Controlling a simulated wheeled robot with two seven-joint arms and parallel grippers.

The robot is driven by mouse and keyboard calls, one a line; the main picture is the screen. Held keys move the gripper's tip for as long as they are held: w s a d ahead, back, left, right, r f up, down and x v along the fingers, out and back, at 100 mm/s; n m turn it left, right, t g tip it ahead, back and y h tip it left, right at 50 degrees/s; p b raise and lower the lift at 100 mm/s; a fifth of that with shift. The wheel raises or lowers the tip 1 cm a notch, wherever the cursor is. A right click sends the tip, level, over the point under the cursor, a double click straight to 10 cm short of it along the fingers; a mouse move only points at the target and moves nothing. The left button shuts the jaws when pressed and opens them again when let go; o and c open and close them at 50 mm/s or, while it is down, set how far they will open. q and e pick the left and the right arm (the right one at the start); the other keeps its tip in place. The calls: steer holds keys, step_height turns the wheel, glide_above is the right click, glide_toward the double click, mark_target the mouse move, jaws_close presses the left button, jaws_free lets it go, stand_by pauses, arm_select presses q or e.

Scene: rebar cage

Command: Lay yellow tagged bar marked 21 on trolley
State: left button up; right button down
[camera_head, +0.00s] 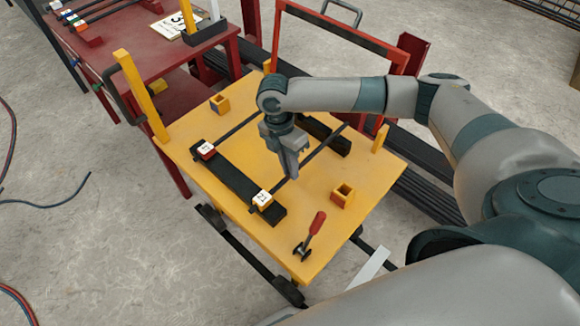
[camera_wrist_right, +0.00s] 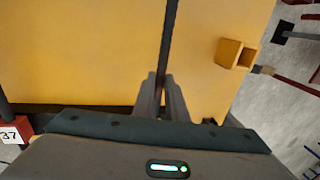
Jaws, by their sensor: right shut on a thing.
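The yellow tagged bar (camera_head: 322,152) lies across the yellow trolley top (camera_head: 190,195), over two black supports (camera_head: 237,183). Its tag (camera_head: 262,200) has a white face with small digits that look like 21. My right gripper (camera_head: 290,172) reaches down from above and is shut on this bar between the supports. The bar also runs up from the fingers in the right wrist view (camera_wrist_right: 168,45). I cannot tell whether the bar touches both supports. My left gripper is not in view.
A red-tagged bar (camera_head: 237,130) lies parallel, farther left; its tag reads 37 in the wrist view (camera_wrist_right: 12,132). A red table (camera_head: 110,45) with tagged bars is behind.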

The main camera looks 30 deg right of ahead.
steer(key=c, duration=1.8)
jaws_free()
steer(key=shift+f, duration=0.1)
steer(key=shift+o, duration=0.2)
